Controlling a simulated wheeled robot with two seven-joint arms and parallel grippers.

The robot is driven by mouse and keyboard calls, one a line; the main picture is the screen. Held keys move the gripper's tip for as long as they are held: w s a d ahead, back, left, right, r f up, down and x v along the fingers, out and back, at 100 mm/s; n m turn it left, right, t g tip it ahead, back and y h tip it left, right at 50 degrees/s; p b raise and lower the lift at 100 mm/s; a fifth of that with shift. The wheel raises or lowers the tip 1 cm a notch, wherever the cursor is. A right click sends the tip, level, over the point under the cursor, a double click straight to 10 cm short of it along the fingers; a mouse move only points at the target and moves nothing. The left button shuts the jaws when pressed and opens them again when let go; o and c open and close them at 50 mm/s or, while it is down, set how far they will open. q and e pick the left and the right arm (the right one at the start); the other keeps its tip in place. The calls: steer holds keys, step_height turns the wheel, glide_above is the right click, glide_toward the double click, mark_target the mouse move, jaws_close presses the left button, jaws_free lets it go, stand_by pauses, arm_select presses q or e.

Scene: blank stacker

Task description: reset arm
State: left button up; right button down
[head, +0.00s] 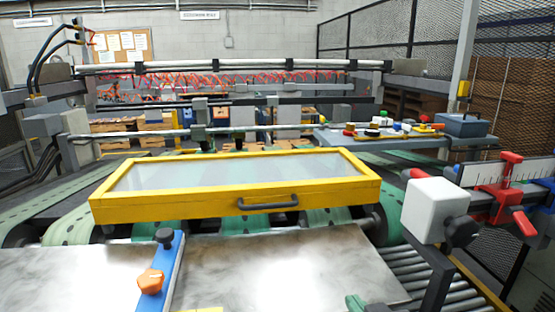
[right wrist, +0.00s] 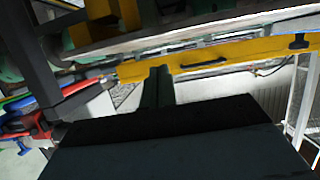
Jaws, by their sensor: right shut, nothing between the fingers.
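My right gripper (head: 357,302) just enters the bottom edge of the head view, right of centre, near the front edge of a metal sheet. In the right wrist view its two dark green fingers (right wrist: 158,88) are together with nothing between them. The rest of the right arm is out of the head view. My left gripper is in neither view.
A yellow-framed clear cover (head: 240,205) with a dark handle lies across the machine. Metal sheets (head: 290,265) lie before it, with a blue bar (head: 172,265) and orange knob. Rollers (head: 412,270), a white block (head: 434,208) and red clamps (head: 500,190) stand right.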

steer(key=s+d+f+g+h, duration=0.1)
steer(key=s+d+f+g, duration=0.35)
steer(key=s+f, duration=0.6)
steer(key=s+d+f+g+h, duration=0.1)
steer(key=s+d+f+g, duration=0.4)
steer(key=s+f, duration=0.55)
step_height(320, 180, down, 25)
steer(key=s+g, duration=0.2)
steer(key=s, duration=0.1)
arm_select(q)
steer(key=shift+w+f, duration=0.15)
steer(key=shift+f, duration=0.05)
arm_select(e)
steer(key=s+d+f+g, duration=0.1)
steer(key=s+d+f, duration=0.1)
steer(key=s+f, duration=1.1)
steer(key=shift+s+f+n, duration=0.15)
steer(key=shift+s+n, duration=0.25)
steer(key=shift+s, duration=0.7)
steer(key=shift+g, duration=0.25)
